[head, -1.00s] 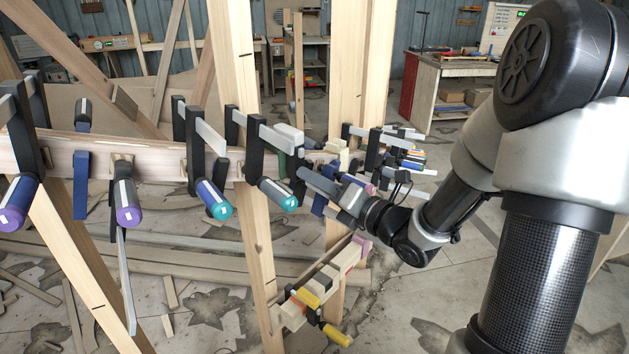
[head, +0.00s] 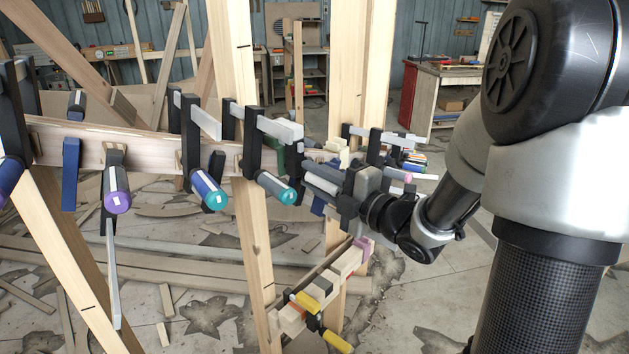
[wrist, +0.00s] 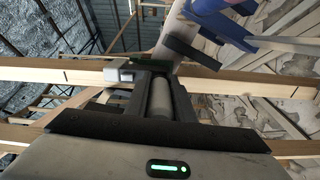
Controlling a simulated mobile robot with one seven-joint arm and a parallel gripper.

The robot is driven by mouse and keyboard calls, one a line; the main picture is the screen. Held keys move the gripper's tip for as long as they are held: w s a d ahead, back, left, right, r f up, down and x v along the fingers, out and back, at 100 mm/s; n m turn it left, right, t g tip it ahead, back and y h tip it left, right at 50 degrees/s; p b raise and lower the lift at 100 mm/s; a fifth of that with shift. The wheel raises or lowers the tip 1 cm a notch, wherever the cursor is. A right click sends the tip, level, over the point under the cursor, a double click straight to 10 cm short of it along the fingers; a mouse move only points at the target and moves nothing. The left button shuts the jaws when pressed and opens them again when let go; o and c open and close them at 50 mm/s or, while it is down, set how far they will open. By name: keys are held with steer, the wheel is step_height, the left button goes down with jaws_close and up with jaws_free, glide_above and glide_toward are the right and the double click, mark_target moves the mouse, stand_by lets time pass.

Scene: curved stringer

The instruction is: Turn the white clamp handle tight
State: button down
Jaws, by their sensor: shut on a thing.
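The white clamp handle (wrist: 160,98) shows in the wrist view as a pale cylinder between the two dark fingers of my gripper (wrist: 160,85). My gripper is shut on it. In the head view my gripper (head: 320,180) reaches in from the right to the clamp row on the curved wooden stringer (head: 80,148). A pale clamp part (wrist: 118,70) shows beside the fingertips in the wrist view.
Clamps with teal-ended handles (head: 276,190) and a purple-ended handle (head: 117,197) line the stringer to the left. More clamps (head: 385,148) stand just beyond my gripper. Wooden posts (head: 240,80) rise close by. A lower block row has a yellow handle (head: 336,342).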

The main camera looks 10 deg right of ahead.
steer(key=m, duration=0.3)
steer(key=shift+m, duration=0.4)
steer(key=m, duration=0.3)
steer(key=shift+m+p, duration=0.3)
steer(key=m+p, duration=0.2)
steer(key=m, duration=0.4)
steer(key=shift+a, duration=0.1)
steer(key=m+p, duration=0.3)
steer(key=m, duration=0.3)
steer(key=shift+s+a, duration=0.1)
steer(key=shift+s, duration=0.05)
steer(key=m+p, duration=0.3)
steer(key=m, duration=0.1)
steer(key=shift+f+m, duration=0.1)
steer(key=shift+m, duration=0.3)
steer(key=shift+p, duration=0.3)
steer(key=c, duration=1.5)
jaws_free()
